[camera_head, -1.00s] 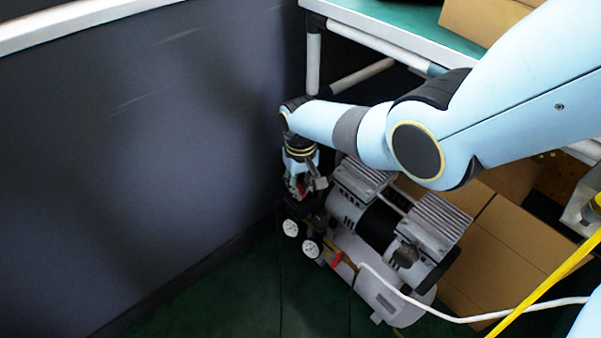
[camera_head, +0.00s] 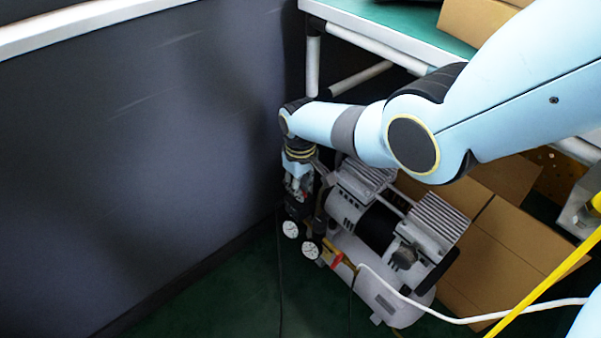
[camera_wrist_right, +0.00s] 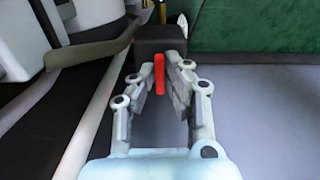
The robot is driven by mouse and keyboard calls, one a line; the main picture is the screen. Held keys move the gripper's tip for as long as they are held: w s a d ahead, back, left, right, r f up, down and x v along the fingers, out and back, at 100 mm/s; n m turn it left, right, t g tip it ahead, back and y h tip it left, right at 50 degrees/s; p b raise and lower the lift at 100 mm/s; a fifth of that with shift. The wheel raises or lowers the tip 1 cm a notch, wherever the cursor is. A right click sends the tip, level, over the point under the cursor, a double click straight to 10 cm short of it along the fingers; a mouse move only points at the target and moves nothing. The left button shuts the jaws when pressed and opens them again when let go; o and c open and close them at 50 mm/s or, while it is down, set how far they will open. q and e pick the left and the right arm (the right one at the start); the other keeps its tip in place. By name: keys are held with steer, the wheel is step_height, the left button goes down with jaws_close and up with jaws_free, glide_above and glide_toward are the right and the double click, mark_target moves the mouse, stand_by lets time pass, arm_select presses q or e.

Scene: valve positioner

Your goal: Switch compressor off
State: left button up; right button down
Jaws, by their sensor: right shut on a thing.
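The compressor (camera_head: 366,265) is a grey machine with a tank and two finned heads, standing on the dark green floor. Its black pressure-switch box (camera_wrist_right: 161,45) sits at its left end, above two white gauges (camera_head: 311,249). A thin red switch lever (camera_wrist_right: 159,76) stands out from the box in the right wrist view. My right gripper (camera_head: 296,192) reaches down onto the box from above. In the right wrist view, the gripper's fingers (camera_wrist_right: 157,82) are closed in on the red lever, one on each side. My left gripper is not in view.
A dark wall (camera_head: 140,160) stands close on the left. A green-topped bench (camera_head: 420,32) is behind, with cardboard boxes (camera_head: 515,245) beneath it to the right. A white hose (camera_head: 450,318) and a yellow bar (camera_head: 550,280) cross at the lower right.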

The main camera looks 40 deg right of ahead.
steer(key=c, duration=1.4)
jaws_free()
step_height(320, 180, up, 12)
